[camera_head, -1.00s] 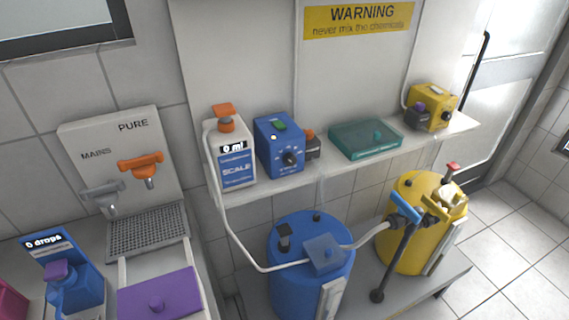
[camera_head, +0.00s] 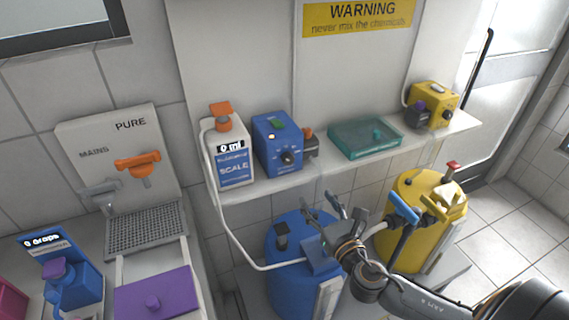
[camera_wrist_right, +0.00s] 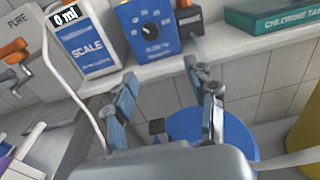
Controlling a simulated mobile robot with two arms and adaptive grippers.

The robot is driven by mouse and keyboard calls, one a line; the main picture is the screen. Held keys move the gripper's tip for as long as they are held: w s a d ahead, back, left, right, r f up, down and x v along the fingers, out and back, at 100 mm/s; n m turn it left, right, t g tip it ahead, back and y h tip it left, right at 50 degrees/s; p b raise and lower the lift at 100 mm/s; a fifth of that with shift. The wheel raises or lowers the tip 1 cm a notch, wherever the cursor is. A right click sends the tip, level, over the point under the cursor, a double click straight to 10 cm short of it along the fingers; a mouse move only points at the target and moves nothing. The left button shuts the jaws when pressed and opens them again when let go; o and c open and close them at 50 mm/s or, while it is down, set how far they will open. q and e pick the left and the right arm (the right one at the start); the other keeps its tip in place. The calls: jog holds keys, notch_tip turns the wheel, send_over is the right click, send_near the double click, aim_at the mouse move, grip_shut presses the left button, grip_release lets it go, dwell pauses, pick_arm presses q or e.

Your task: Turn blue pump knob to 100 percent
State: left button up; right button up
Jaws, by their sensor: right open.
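My right gripper (camera_head: 330,203) is open and empty, in front of and below the shelf, over the blue tank. In the right wrist view its two fingers (camera_wrist_right: 160,75) are spread apart below the pump, not touching the knob. My left gripper is not in view.
A white scale bottle (camera_head: 232,160) stands left of the pump, and a teal box (camera_head: 365,139) to its right. A yellow pump (camera_head: 432,106) is at the shelf's right end. Below are a blue tank (camera_head: 285,265) and a yellow tank (camera_head: 425,210). A white hose loops in front.

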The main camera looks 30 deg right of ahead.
aim_at(289, 161)
jog(key=shift+n+y, duration=0.3)
jog(key=shift+n, duration=0.5)
jog(key=w+p, duration=0.1)
jog(key=w, duration=0.3)
jog(key=w+r+p, duration=0.1)
jog(key=w, duration=0.4)
jog(key=w+p, duration=0.1)
jog(key=w, duration=0.4)
jog(key=shift+r, duration=0.15)
jog(key=c, duration=1.1)
jog(key=shift+c, duration=0.2)
